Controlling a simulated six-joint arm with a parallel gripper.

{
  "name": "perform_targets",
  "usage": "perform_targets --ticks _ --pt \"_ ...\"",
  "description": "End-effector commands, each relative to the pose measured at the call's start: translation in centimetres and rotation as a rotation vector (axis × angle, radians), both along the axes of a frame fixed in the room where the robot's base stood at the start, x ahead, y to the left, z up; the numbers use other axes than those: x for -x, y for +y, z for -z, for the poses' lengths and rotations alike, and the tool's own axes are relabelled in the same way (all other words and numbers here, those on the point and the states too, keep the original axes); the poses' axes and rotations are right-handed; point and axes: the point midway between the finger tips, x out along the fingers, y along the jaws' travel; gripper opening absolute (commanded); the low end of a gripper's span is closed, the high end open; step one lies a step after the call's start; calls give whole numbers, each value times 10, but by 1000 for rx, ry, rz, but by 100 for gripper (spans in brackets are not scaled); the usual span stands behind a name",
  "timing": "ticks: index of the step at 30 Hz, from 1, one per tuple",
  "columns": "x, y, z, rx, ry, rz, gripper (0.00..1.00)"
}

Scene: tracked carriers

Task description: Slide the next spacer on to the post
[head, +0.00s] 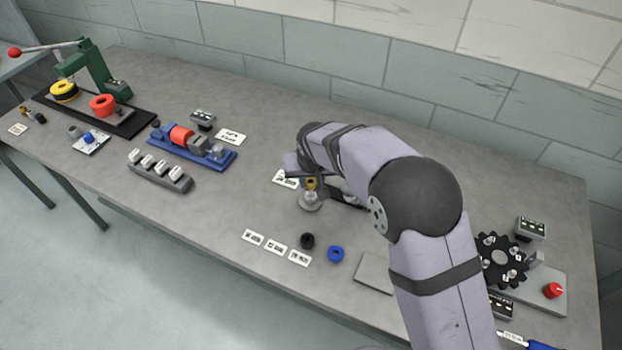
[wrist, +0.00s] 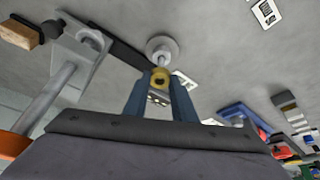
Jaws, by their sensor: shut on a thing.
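My gripper (head: 313,181) is shut on a yellow spacer (head: 311,186). The spacer and the two fingers also show in the wrist view, with the yellow spacer (wrist: 160,76) between the fingertips. The post's round pale base (head: 309,204) stands on the bench directly below the spacer in the head view; the same base (wrist: 161,48) lies just beyond the spacer in the wrist view. I cannot tell whether the spacer is around the post or just above it. A black spacer (head: 307,240) and a blue spacer (head: 336,254) lie on the bench, apart from the post.
Three label cards (head: 276,247) lie along the front edge. A grey plate (head: 374,272) lies to the right, with a black toothed wheel (head: 502,262) beyond my arm. A blue fixture (head: 192,147) and a green press (head: 95,70) stand left.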

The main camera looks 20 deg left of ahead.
Motion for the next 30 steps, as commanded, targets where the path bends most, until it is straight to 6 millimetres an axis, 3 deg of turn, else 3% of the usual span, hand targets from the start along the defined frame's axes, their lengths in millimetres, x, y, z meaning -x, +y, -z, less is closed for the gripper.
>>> perform_targets --ticks 29,30 --pt "0 0 10 -1 -1 0 2" --pt "0 0 10 -1 -1 0 31"
